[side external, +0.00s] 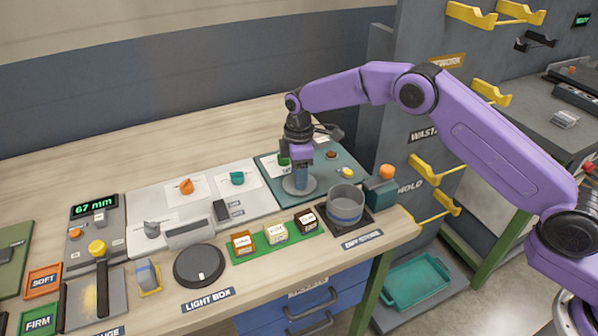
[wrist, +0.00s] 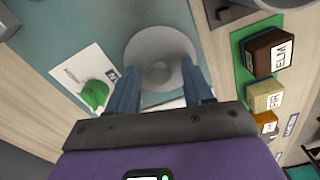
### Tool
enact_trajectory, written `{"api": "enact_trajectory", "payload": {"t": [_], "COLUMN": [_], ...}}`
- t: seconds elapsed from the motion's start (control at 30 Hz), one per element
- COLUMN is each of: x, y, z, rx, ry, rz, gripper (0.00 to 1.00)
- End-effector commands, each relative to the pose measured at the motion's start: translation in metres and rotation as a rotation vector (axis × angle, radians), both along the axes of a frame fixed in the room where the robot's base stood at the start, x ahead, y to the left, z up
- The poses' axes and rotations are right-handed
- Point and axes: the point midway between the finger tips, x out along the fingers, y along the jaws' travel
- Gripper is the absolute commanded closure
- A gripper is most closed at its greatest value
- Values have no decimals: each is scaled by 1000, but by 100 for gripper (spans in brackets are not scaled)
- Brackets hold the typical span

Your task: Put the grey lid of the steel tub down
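The grey lid (side external: 291,187) is a round disc lying flat on the teal mat (side external: 264,163). In the wrist view the lid (wrist: 150,43) shows its round knob in the middle. My gripper (side external: 301,184) points down right over the lid. In the wrist view my gripper (wrist: 162,80) has its two blue fingers wide apart, with clear space between them and the knob. The steel tub (side external: 346,205) stands open-topped on a dark square pad to the right of the lid. Whether the fingertips touch the lid is hidden.
A green piece (wrist: 95,95) on a white card lies beside the lid. Labelled wood blocks (side external: 276,233) stand on a green strip in front. A teal box (side external: 380,192) with an orange knob is right of the tub. A yellow piece (side external: 348,172) sits behind the tub.

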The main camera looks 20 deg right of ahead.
Motion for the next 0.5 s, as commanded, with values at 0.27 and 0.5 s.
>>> {"api": "enact_trajectory", "payload": {"t": [0.27,0.5], "x": [1,1], "y": [0,0], "z": [18,66], "rx": [1,2], "ry": [-2,-5], "rz": [0,0], "gripper": [49,49]}}
